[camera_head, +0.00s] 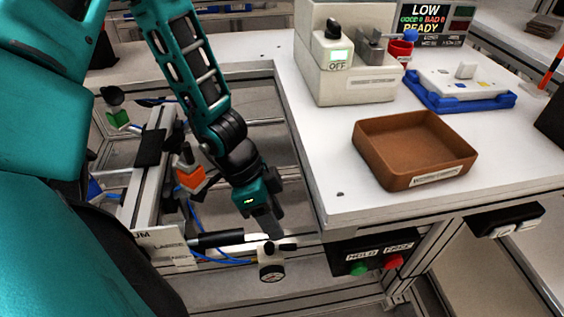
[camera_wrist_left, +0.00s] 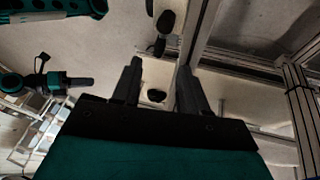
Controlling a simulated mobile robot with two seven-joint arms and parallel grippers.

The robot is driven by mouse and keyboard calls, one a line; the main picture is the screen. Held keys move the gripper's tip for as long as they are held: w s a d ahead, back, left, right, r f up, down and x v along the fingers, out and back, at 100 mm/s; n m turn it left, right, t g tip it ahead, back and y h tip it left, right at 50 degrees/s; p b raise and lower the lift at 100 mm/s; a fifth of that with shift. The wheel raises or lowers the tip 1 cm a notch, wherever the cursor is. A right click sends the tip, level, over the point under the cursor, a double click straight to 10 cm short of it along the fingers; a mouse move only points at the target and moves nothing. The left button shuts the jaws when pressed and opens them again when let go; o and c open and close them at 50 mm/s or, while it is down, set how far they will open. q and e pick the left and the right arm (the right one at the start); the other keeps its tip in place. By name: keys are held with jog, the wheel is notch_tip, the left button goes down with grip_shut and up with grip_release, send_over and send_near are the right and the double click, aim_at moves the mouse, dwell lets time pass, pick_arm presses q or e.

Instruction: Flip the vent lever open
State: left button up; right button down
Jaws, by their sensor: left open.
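A small white valve fitting with a round gauge (camera_head: 271,271) is below the table's left edge in the head view. A short black lever (camera_head: 287,247) sticks out to the right at its top; I take it for the vent lever. My left gripper (camera_head: 266,222) points down just above this fitting. In the left wrist view its two dark fingers (camera_wrist_left: 158,88) are apart, with nothing gripped. A pale part with a black knob (camera_wrist_left: 157,96) shows between and beyond them; I cannot tell which part it is. A teal and black arm end (camera_wrist_left: 75,82), apparently my right one, shows small at the left.
A brown tray (camera_head: 452,160), a blue tray (camera_head: 508,101) and a grey machine block reading OFF (camera_head: 350,88) stand on the white table. A black button box (camera_head: 375,252) hangs under its edge, right of the gauge. An aluminium frame with blue hoses lies left.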

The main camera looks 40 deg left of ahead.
pick_arm(q)
jog(key=p+v, duration=0.3)
jog(key=v, duration=0.4)
dwell(0.3)
